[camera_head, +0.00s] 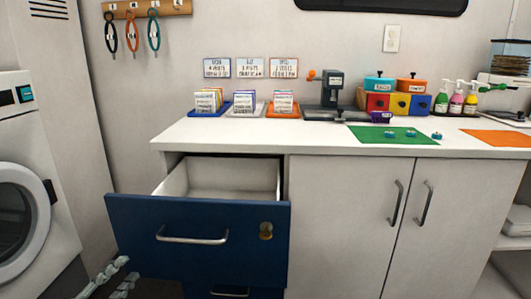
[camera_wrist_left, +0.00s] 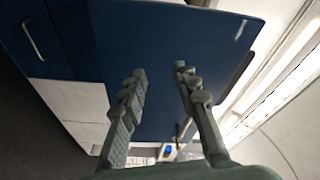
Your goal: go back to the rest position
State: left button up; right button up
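My left gripper (camera_head: 118,278) shows at the bottom left of the head view, low and just left of the pulled-out blue drawer (camera_head: 197,264). In the left wrist view its two fingers (camera_wrist_left: 160,72) are apart with nothing between them. A dark blue panel (camera_wrist_left: 165,40) lies behind the fingers there; I cannot tell whether they touch it. My right gripper is in neither view.
A white counter (camera_head: 300,142) carries card trays (camera_head: 243,107), a dark press (camera_head: 332,95), coloured boxes (camera_head: 390,101), bottles (camera_head: 456,103) and a green mat (camera_head: 372,137). A washing machine (camera_head: 28,130) stands left. The cabinet doors (camera_head: 345,210) right of the drawer are shut.

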pick_arm(q)
jog(key=s+a+f+n+g+y, duration=0.1)
jog(key=s+f+n+g+y, duration=0.25)
jog(key=f+n, duration=0.35)
jog(key=s+a+f+n+g+y, duration=0.2)
jog(key=s+f+n+g+y, duration=0.15)
jog(key=f, duration=0.65)
jog(key=s+d+f+n+g, duration=0.2)
jog(key=s+d+f+g, duration=0.1)
jog(key=s, duration=0.4)
jog(key=s+d+f+n+g+p, duration=0.1)
jog(key=s+d+f+n+g, duration=0.2)
jog(key=s+d+f+g, duration=0.1)
jog(key=s+d+f, duration=0.1)
jog(key=s+f, duration=0.1)
jog(key=s, duration=0.1)
jog(key=shift+f+g+h, duration=0.25)
jog(key=shift+g+h, duration=0.05)
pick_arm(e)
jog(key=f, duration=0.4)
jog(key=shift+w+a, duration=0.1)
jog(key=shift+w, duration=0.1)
pick_arm(q)
jog(key=shift+s, duration=0.1)
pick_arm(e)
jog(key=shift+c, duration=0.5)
pick_arm(q)
jog(key=shift+n, duration=0.25)
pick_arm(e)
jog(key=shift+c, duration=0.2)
